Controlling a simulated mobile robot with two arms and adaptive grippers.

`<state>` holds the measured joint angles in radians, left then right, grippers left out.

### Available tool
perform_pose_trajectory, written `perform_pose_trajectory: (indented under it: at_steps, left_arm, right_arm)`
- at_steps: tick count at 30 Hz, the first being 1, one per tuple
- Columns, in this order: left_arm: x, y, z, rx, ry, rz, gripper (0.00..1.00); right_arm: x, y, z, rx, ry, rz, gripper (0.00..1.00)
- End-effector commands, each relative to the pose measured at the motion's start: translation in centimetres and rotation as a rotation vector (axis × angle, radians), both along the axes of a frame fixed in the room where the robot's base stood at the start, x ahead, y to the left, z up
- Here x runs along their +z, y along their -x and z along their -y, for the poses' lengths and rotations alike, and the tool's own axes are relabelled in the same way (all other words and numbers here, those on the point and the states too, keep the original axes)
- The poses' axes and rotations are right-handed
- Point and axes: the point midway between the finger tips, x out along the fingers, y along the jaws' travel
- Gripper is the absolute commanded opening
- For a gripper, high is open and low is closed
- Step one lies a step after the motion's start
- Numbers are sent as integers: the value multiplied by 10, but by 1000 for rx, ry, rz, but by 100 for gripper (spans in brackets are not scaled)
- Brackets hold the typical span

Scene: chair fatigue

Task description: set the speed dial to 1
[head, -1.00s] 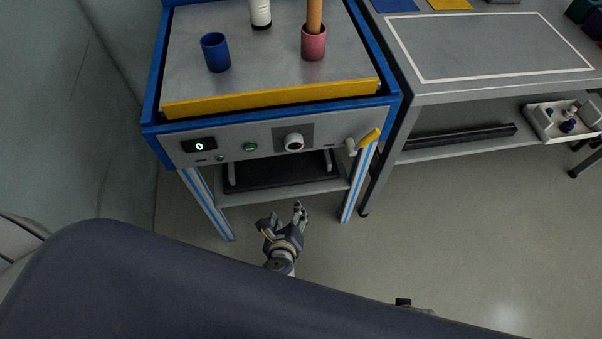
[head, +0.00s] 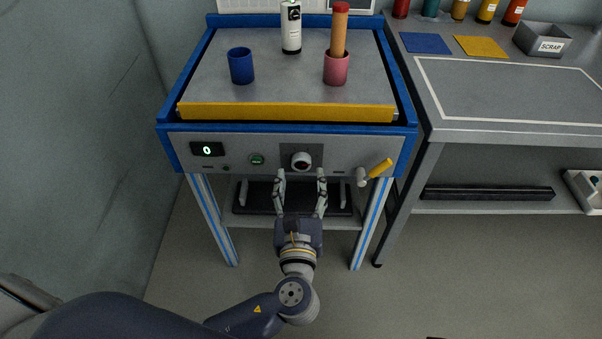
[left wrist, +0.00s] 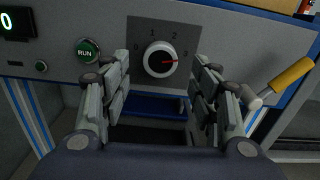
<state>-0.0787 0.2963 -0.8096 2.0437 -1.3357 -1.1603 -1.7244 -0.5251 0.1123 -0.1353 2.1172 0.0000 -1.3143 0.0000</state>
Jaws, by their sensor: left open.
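The speed dial (head: 301,161) is a round white knob on a dark plate on the machine's front panel. In the left wrist view the dial (left wrist: 160,60) has the numbers 1 and 2 above it, and its red mark points right, toward the right end of the scale. My left gripper (head: 300,176) is open and empty. Its fingers point at the panel, one on each side of the dial and slightly below it in the head view. I see no contact with the dial. My right gripper is not in view.
A display (head: 207,149) reads 0, left of a green RUN button (head: 257,159). A yellow-handled lever (head: 376,171) sticks out right of the dial. A blue cup (head: 241,66), a pink cup (head: 336,69) and a white bottle (head: 291,28) stand on top. A grey workbench (head: 500,137) is at right.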

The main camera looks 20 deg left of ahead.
Motion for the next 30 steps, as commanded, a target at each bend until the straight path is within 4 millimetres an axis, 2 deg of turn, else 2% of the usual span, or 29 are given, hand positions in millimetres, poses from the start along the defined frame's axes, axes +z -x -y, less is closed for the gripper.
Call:
perform_pose_trajectory:
  at_steps: [3, 6, 17, 19, 23, 24, 30]
  left_arm:
    - [0, -18, -5, -1, -2, 2, 56]
    - [0, -27, -7, -1, 0, 1, 56]
    - [0, -32, -9, -1, 0, -1, 56]
    - [0, -32, -9, -1, 0, -1, 45]
    - [0, -32, -9, -1, 0, -1, 15]
    - [0, -32, -9, -1, 0, -1, 12]
    - [0, -32, -9, -1, 5, 0, 12]
  right_arm:
    - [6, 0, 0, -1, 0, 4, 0]
    - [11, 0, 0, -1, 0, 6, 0]
    - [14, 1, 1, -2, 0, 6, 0]
    - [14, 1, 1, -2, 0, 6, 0]
    - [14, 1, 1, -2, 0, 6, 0]
    - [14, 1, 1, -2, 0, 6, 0]
    - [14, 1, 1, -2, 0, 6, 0]
